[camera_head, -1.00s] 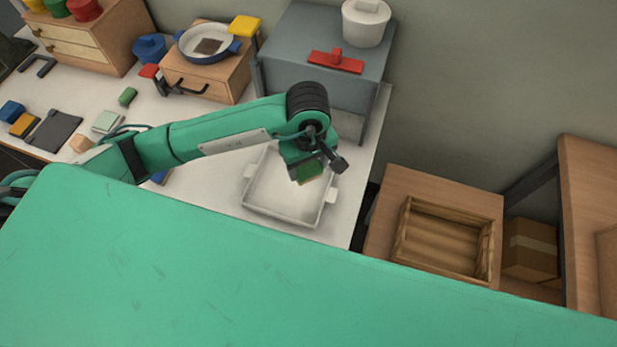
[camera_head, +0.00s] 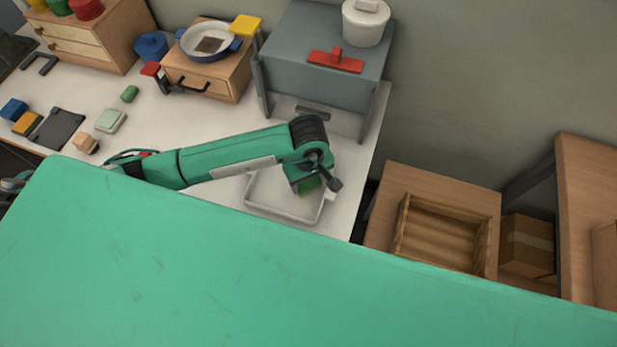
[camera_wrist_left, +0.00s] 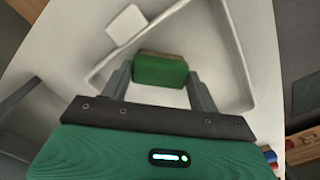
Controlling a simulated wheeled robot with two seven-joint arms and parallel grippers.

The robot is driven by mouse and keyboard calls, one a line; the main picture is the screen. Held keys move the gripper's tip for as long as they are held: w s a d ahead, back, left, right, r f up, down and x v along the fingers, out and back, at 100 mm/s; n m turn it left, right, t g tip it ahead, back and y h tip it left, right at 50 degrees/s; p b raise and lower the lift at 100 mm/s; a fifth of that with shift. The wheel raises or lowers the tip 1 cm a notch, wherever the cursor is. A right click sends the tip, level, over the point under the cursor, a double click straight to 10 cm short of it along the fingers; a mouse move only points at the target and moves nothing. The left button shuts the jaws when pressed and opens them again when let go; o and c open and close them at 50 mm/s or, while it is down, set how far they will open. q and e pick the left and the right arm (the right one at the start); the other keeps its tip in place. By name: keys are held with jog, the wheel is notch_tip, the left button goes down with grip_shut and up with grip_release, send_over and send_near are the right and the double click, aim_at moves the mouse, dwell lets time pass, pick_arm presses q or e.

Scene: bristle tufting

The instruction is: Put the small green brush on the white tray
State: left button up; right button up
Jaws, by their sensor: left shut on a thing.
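The small green brush (camera_head: 308,186) is held in my left gripper (camera_head: 309,181), low over the white tray (camera_head: 262,196). The arm covers part of the tray. In the left wrist view the brush (camera_wrist_left: 160,70) sits between the two fingers (camera_wrist_left: 160,84), its green side facing the camera and a brownish edge along its far side. The tray's wall (camera_wrist_left: 235,50) runs around it. I cannot tell whether the brush touches the tray floor. My right gripper is not in view.
A grey stand (camera_head: 310,55) with a red tool (camera_head: 336,62) and a white pot (camera_head: 365,22) is behind the tray. A wooden crate (camera_head: 440,240) lies on a lower table to the right. Small blocks and a green piece (camera_head: 130,93) lie at the left.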

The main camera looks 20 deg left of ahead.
aim_at(309, 182)
pick_arm(q)
jog(key=o, duration=0.7)
jog(key=shift+f, duration=0.1)
jog(key=shift+r, duration=0.3)
jog(key=shift+r+b, duration=1.4)
jog(key=shift+r, duration=4.5)
